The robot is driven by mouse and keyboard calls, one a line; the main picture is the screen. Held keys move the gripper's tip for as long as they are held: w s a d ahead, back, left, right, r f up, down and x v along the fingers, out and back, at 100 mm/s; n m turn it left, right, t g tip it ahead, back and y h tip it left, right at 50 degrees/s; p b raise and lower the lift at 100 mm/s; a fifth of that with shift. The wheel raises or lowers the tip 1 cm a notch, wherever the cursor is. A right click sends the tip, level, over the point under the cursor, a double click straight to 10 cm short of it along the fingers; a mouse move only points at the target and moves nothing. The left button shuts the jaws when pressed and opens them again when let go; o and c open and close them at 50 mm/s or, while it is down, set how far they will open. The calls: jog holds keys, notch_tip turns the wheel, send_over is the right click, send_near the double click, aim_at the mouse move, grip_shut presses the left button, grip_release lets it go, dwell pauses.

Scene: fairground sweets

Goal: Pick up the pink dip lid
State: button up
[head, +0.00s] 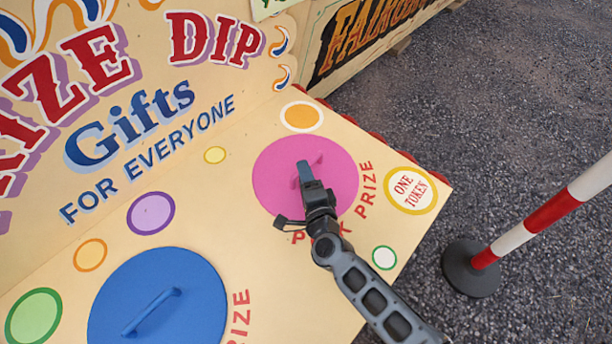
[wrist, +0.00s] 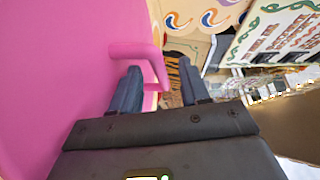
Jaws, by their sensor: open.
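The pink dip lid (head: 275,178) is a round flat disc lying on the cream counter in the head view. A pink bar handle (head: 316,158) stands up from its middle. My gripper (head: 305,172) is over the lid, at the near end of the handle, and hides part of the disc. In the wrist view the pink lid (wrist: 60,70) fills the left side. Its handle (wrist: 135,50) shows just beyond my gripper (wrist: 160,88), with one end in front of the gap between the open fingers. I cannot tell whether the fingers touch it.
A blue lid (head: 200,300) with a blue handle lies nearer on the same counter (head: 120,235). The painted sign board rises behind. A red and white striped post (head: 550,212) on a dark round base (head: 470,268) stands on the gravel at right.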

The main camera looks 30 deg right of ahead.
jog(key=shift+w+d+f, duration=0.1)
jog(key=shift+w, duration=0.55)
jog(key=shift+c, duration=0.3)
grip_shut()
dwell(0.6)
